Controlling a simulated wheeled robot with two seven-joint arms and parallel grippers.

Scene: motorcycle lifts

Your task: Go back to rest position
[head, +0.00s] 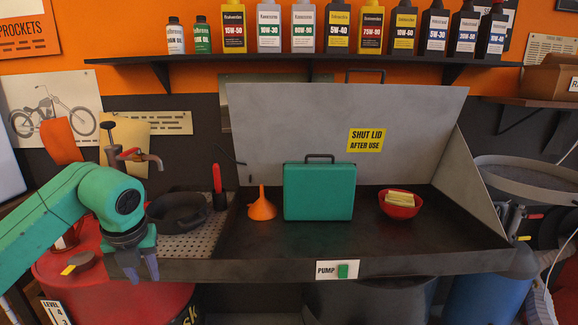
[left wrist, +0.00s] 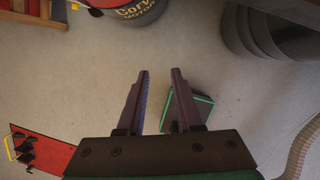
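My left gripper (head: 138,268) hangs from the teal arm at the left of the head view, fingers pointing down. It is in front of the front edge of the parts-washer basin (head: 330,245), beside the red drum. In the left wrist view my left gripper (left wrist: 160,75) has its two fingers apart, with nothing between them and the floor below. My right gripper is in neither view.
The basin's lid (head: 290,130) stands open. In it are an orange funnel (head: 262,208), a teal case (head: 320,192) and a red bowl (head: 400,208) with yellow contents. A red drum (head: 110,290) stands at left. Bottles line the shelf (head: 300,60).

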